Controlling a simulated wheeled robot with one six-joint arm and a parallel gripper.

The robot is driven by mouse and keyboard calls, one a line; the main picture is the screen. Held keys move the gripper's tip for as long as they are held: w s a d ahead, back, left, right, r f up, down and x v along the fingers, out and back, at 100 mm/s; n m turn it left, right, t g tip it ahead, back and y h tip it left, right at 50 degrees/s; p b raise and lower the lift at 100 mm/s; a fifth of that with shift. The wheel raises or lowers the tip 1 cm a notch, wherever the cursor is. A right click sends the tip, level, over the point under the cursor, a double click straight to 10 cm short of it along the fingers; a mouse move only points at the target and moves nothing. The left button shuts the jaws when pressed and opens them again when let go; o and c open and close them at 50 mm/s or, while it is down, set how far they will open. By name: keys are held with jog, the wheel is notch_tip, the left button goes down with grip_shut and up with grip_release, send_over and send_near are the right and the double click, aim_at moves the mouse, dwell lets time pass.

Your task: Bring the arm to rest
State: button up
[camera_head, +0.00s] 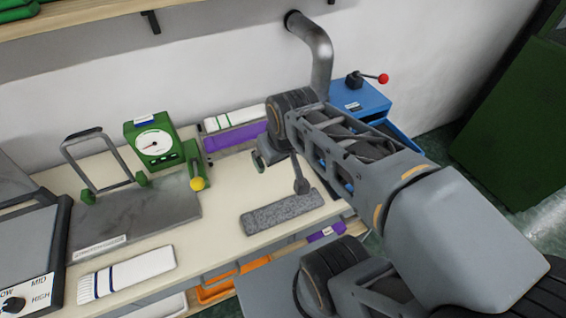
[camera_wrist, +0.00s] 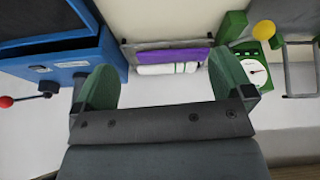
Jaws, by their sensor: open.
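My arm reaches in from the right in the head view and bends over the back of the workbench. My gripper (camera_wrist: 168,88) shows in the wrist view with its two green fingers wide apart. Nothing is between the fingers. Beyond them lie a purple piece (camera_wrist: 172,56) and a white striped sock (camera_wrist: 168,69) on a dark rack. In the head view the gripper is mostly hidden by my arm, with a green finger (camera_head: 258,161) showing above the bench beside the purple piece (camera_head: 236,136).
A blue box (camera_head: 362,100) with a red-knobbed lever stands at the right. A green dial gauge (camera_head: 155,145) and grey press plate (camera_head: 135,218) are at the left. A white striped sock (camera_head: 127,273) and grey knitted piece (camera_head: 282,211) lie in front. A pipe (camera_head: 320,60) rises behind my arm.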

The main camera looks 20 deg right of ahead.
jog(key=shift+s+f+m, duration=0.3)
jog(key=shift+s, duration=0.2)
jog(key=shift+s+f+m, duration=0.3)
jog(key=shift+s, duration=0.2)
dwell(0.7)
